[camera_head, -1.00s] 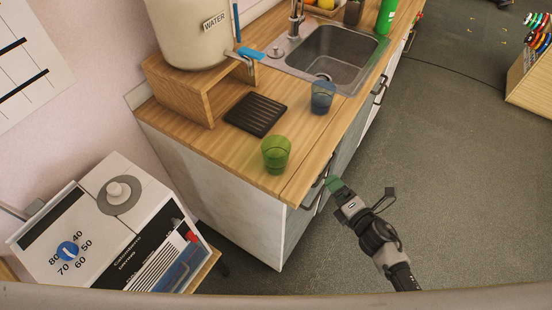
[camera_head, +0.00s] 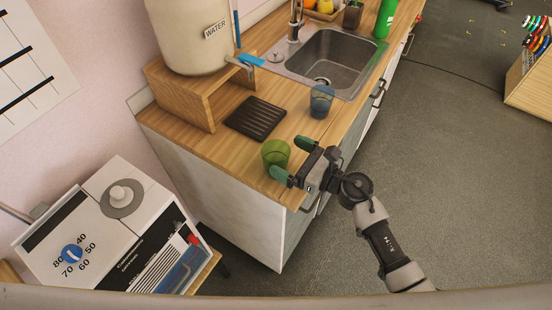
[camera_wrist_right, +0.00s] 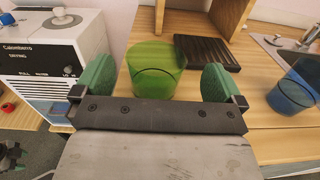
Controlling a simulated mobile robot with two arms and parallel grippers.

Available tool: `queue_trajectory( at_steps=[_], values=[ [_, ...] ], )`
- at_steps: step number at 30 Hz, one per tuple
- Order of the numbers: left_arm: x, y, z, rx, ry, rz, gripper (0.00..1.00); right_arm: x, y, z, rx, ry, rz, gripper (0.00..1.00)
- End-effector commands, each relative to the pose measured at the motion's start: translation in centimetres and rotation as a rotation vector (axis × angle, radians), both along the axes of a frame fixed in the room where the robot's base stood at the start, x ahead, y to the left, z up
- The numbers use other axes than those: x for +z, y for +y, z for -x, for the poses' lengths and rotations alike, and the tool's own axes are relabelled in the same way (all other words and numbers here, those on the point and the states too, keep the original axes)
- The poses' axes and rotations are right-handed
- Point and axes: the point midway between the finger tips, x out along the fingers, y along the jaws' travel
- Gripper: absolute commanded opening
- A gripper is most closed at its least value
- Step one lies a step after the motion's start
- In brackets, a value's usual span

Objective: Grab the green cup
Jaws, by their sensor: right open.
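The green cup (camera_head: 275,153) stands upright on the wooden counter near its front corner. In the right wrist view the green cup (camera_wrist_right: 155,70) shows between the two green finger pads, nearer the left one. My right gripper (camera_head: 293,159) is open at the cup's right side in the head view, its fingers spread towards the cup. In the right wrist view the right gripper (camera_wrist_right: 158,82) has a wide gap between its pads, and I cannot tell how far the cup reaches into it.
A blue cup (camera_head: 321,101) stands on the counter (camera_head: 215,150) near the sink (camera_head: 335,60). A black drip tray (camera_head: 256,118) lies behind the green cup. A wooden stand (camera_head: 190,90) holds a water container (camera_head: 190,35). A white machine (camera_head: 120,235) stands at the lower left.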

Motion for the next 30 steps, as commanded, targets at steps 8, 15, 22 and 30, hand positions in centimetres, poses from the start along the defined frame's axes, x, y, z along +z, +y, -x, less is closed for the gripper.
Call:
queue_trajectory(
  at_steps=[8, 15, 22, 30],
  values=[
    [1.6, 0.0, 0.1, 0.000, 0.001, 0.000, 0.43, 0.0, 3.3, -1.8, -0.001, 0.001, -0.002, 1.00],
    [1.6, 0.0, 0.1, 0.000, 0.001, 0.000, 0.43, -0.2, 3.5, -2.0, -0.001, 0.001, 0.000, 1.00],
    [1.6, 0.0, 0.0, 0.000, 0.001, 0.001, 0.43, -0.2, 3.5, -2.0, -0.001, 0.001, 0.000, 0.69],
    [1.6, 0.0, 0.0, 0.000, 0.000, 0.001, 0.43, -0.2, 3.5, -2.0, -0.001, 0.001, 0.000, 0.51]
  ],
)
